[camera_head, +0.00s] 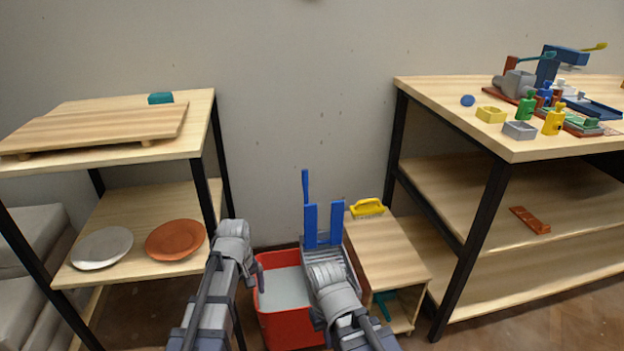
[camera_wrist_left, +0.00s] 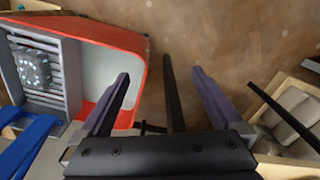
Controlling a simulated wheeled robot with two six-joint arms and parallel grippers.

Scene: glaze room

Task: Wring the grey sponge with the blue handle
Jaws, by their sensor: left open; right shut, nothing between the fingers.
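The grey sponge (camera_wrist_left: 30,68) lies on the grey ribbed wringer (camera_wrist_left: 62,62) in the left wrist view. In the head view the wringer (camera_head: 318,252) sits at the right of the red bucket (camera_head: 288,327), with tall blue bars, likely the blue handle (camera_head: 305,188), standing up from it. The sponge is hidden there behind my right wrist. My left gripper (camera_wrist_left: 160,74) is open and empty, above the bucket's left edge; it also shows in the head view (camera_head: 257,275). My right gripper (camera_head: 323,265) is shut and empty in front of the wringer; its fingertips are hard to make out.
A low wooden stand (camera_head: 385,250) with a yellow brush (camera_head: 367,207) is right of the bucket. A shelf (camera_head: 190,150) with two plates stands left. A workbench (camera_head: 440,105) with small bottles and tools stands right. The bucket holds pale liquid.

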